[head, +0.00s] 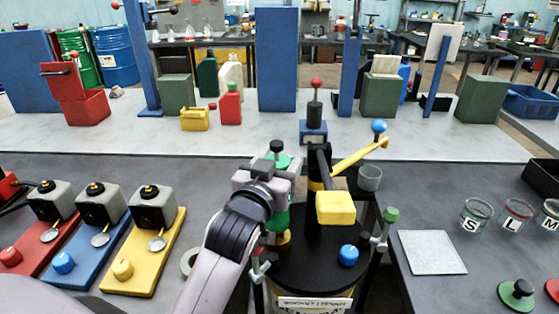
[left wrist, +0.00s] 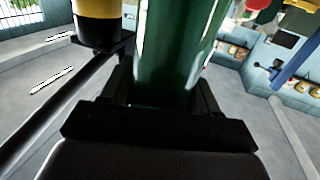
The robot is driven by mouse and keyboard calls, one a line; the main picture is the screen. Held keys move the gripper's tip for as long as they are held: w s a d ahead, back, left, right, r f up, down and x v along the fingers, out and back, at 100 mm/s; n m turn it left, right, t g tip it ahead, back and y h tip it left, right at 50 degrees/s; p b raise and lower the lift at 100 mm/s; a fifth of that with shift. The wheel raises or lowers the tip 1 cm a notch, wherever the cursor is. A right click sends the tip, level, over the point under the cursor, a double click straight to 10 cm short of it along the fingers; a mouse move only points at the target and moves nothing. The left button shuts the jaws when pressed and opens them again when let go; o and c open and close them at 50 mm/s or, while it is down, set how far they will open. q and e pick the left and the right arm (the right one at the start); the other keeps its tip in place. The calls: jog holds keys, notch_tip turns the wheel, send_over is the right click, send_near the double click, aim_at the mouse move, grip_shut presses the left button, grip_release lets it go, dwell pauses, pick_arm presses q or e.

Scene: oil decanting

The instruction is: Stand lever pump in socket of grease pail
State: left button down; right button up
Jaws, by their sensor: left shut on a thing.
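The grease pail (head: 318,300) stands at the bottom centre of the head view, with a black lid (head: 325,270) and a label on its front. A black upright with a yellow lever (head: 358,156) and a yellow block (head: 336,207) rises over the lid; it looks like the lever pump. My left gripper (head: 272,182) is shut on a green cylinder (head: 281,219) with a black knob, left of the upright. The green cylinder (left wrist: 178,55) fills the space between the fingers in the left wrist view. I cannot tell whether it joins the upright. The socket is hidden. My right gripper is not in view.
Three coloured plates with grey boxes, one yellow (head: 160,260), lie at left. A pale square plate (head: 432,252) and glass jars (head: 476,214) are at right.

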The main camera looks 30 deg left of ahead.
pick_arm(q)
jog(key=shift+f+b, duration=0.6)
jog(key=shift+f, duration=0.35)
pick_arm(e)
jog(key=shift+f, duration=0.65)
pick_arm(q)
jog(key=shift+c, duration=1.3)
grip_release()
jog(key=shift+o, duration=0.4)
jog(key=shift+f, duration=0.1)
